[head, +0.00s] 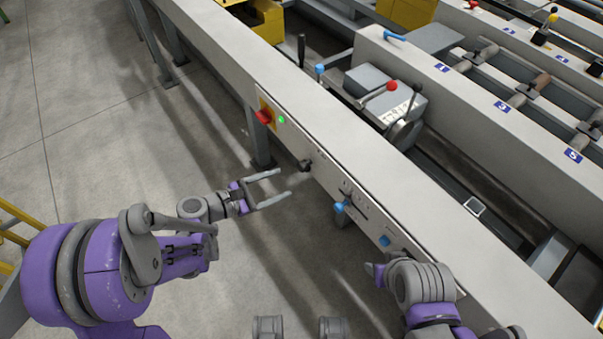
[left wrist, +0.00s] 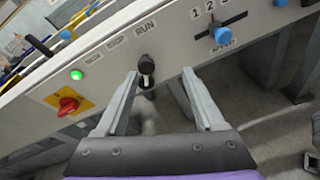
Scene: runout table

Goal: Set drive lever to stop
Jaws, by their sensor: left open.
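The drive lever with a black knob (head: 305,165) sticks out of the light panel on the side of the machine. In the left wrist view the knob (left wrist: 147,68) stands below the word RUN, with STOP printed to the left of RUN. My left gripper (head: 284,183) is open and empty, just left of the knob and apart from it. In the left wrist view the knob lies beyond and between the open fingertips (left wrist: 160,73). My right gripper (head: 375,270) shows only in part, near the panel's lower end; its fingers are hidden.
A red switch on a yellow plate (head: 264,116) and a lit green lamp (head: 281,119) sit up the panel. A blue-knobbed selector (head: 339,207) and a blue button (head: 385,240) sit down the panel. Machine legs stand below. The floor to the left is clear.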

